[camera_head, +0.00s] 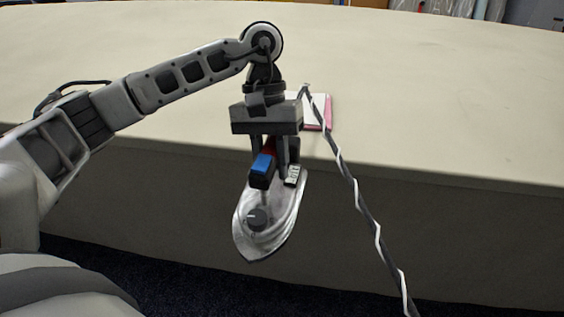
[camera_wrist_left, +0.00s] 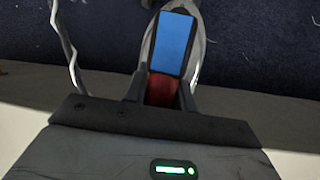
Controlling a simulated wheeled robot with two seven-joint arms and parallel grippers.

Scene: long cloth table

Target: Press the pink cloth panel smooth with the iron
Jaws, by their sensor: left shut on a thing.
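The iron (camera_head: 270,215) has a silver body, a dark dial and a handle with a blue top. My left gripper (camera_head: 272,165) is shut on the iron's handle and holds it in front of the table's near edge in the head view. In the left wrist view, the handle's blue and red parts (camera_wrist_left: 172,45) show between the fingers (camera_wrist_left: 160,92). The pink cloth panel (camera_head: 328,110) lies on the table behind the gripper, with a white area inside its pink edge. The gripper and cord hide much of it. My right gripper is not in view.
The long cream-covered table (camera_head: 430,110) is mostly bare. A black-and-white cord (camera_head: 360,205) rises above the panel and runs down to the lower right, past the table's edge. Dark blue carpet (camera_head: 110,268) lies below. Several items stand beyond the far edge.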

